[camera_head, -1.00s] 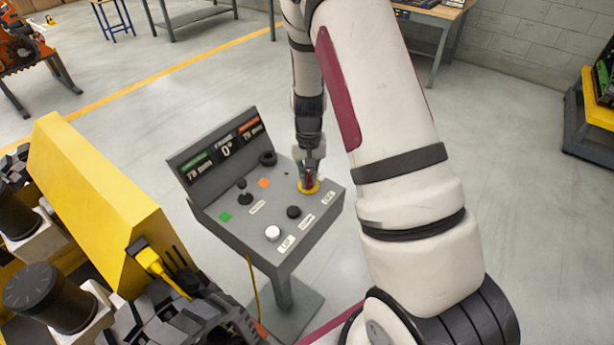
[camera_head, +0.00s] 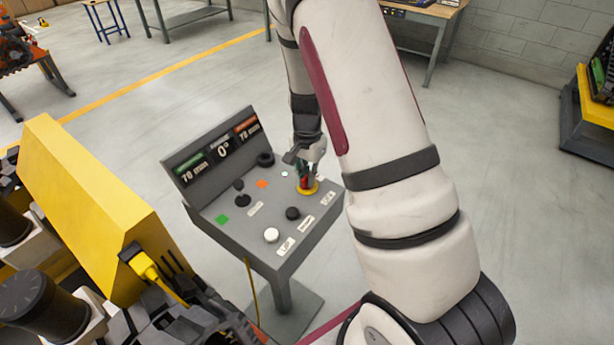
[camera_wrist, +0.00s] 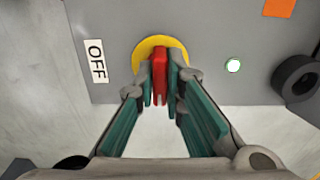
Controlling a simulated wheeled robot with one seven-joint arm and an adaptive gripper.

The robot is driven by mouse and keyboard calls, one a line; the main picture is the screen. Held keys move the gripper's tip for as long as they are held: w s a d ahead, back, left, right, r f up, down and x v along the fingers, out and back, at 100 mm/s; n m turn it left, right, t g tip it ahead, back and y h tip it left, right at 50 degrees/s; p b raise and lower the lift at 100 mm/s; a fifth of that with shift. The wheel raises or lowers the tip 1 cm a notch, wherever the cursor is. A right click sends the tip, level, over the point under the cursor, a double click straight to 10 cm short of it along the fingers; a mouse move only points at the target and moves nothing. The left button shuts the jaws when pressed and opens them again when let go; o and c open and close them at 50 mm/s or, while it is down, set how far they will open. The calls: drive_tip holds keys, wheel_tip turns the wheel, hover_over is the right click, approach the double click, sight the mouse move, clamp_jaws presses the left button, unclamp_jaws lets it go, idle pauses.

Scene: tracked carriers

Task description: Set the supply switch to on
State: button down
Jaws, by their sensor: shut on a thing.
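The supply switch shows in the wrist view as a red handle (camera_wrist: 159,75) on a yellow round plate (camera_wrist: 150,46). In the head view the yellow plate (camera_head: 308,190) sits at the right rear of the grey console (camera_head: 240,235). My gripper (camera_wrist: 160,92) is shut on the red handle, with one finger on each side of it. It also shows in the head view (camera_head: 306,178). The handle points straight down the wrist picture, and a label reading OFF (camera_wrist: 95,61) is left of the plate. A small round lamp (camera_wrist: 233,66) right of the plate is bright white.
The console top also holds a black joystick (camera_head: 242,197), a white button (camera_head: 271,235), a black knob (camera_head: 293,212) and a black ring (camera_head: 265,159). A display panel (camera_head: 215,150) stands at its back. A yellow machine (camera_head: 100,200) is close on the left.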

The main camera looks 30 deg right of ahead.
idle(0.4)
drive_tip(key=c, duration=1.7)
unclamp_jaws()
drive_tip(key=shift+r, duration=0.1)
wheel_tip(320, 180, up, 12)
drive_tip(key=shift+f, duration=0.1)
drive_tip(key=shift+a, duration=0.1)
drive_tip(key=s+a+r+n+t, duration=0.2)
drive_tip(key=s+a+r+n, duration=0.2)
drive_tip(key=s+r, duration=0.3)
drive_tip(key=s+a+r+n+t, duration=0.1)
drive_tip(key=s+a+r+n, duration=0.3)
drive_tip(key=s+r+n, duration=0.1)
drive_tip(key=s+a+r+n+t, duration=0.2)
drive_tip(key=s+a+r+n, duration=0.2)
drive_tip(key=s+r, duration=0.4)
drive_tip(key=shift+s+a+r+t, duration=0.15)
drive_tip(key=shift+s+a+r, duration=0.05)
drive_tip(key=shift+s, duration=0.2)
drive_tip(key=shift+s+a+r+t, duration=0.15)
drive_tip(key=shift+s+a, duration=0.05)
drive_tip(key=shift+s, duration=0.2)
